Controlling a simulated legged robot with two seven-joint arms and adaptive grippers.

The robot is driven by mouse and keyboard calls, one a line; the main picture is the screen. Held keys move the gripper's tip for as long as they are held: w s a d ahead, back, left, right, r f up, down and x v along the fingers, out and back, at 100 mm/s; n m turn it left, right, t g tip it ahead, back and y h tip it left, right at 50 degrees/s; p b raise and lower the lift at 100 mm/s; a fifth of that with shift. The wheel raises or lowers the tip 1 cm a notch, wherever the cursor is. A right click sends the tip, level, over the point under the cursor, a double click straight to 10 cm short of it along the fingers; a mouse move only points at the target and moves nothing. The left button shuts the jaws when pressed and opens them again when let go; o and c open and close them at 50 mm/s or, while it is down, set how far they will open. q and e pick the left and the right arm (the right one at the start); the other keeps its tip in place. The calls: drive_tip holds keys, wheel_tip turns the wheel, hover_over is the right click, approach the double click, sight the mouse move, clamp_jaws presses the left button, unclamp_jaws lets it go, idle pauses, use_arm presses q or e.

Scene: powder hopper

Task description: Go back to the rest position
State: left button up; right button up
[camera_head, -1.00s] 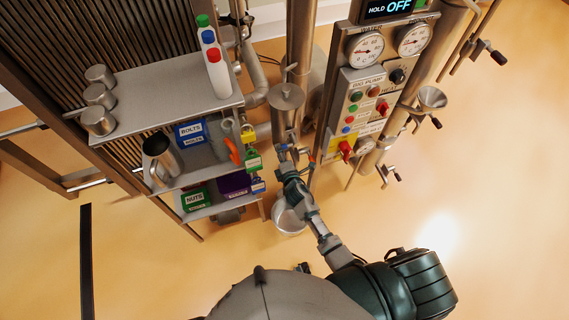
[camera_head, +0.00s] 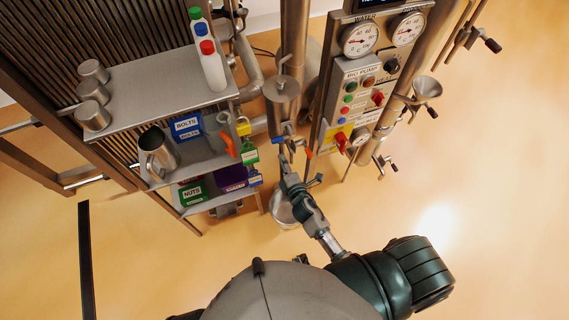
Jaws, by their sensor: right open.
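My right gripper (camera_head: 284,162) is open, just below the steel hopper (camera_head: 283,98) and near a valve handle with blue and orange-red ends (camera_head: 307,152). I cannot tell whether it touches the handle. My right arm reaches up to it from the bottom right. A steel bucket (camera_head: 281,214) stands on the floor below, partly hidden behind my right arm. My left gripper is not in view.
A shelf (camera_head: 150,88) at the left holds steel cups (camera_head: 94,70), bottles (camera_head: 209,62), a jug (camera_head: 155,150) and bins (camera_head: 186,127). A control panel (camera_head: 362,90) with gauges stands right of the hopper. The floor at right is clear.

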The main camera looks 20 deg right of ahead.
idle(0.3)
drive_tip(key=s+d+f+m+g, duration=0.1)
drive_tip(key=s+f+m+g, duration=0.15)
drive_tip(key=s+f, duration=0.45)
drive_tip(key=s+d+f+m+g, duration=0.1)
drive_tip(key=s+f+m+g, duration=0.15)
drive_tip(key=f, duration=0.85)
drive_tip(key=s+d+f+m+g, duration=0.1)
drive_tip(key=s+f+m+g, duration=0.15)
drive_tip(key=s+f, duration=0.5)
drive_tip(key=s+d+f+m+g, duration=0.1)
drive_tip(key=s+f+m+g, duration=0.1)
drive_tip(key=s+f, duration=0.3)
drive_tip(key=s+d+f+m+g, duration=0.1)
drive_tip(key=s+f+m, duration=0.3)
drive_tip(key=s, duration=0.7)
drive_tip(key=s+d+f+m+g, duration=0.1)
drive_tip(key=s+f+m+g, duration=0.2)
drive_tip(key=s+f, duration=0.4)
drive_tip(key=shift+s+d+m+g, duration=0.2)
drive_tip(key=shift+s+m+g, duration=0.15)
drive_tip(key=shift+s, duration=0.6)
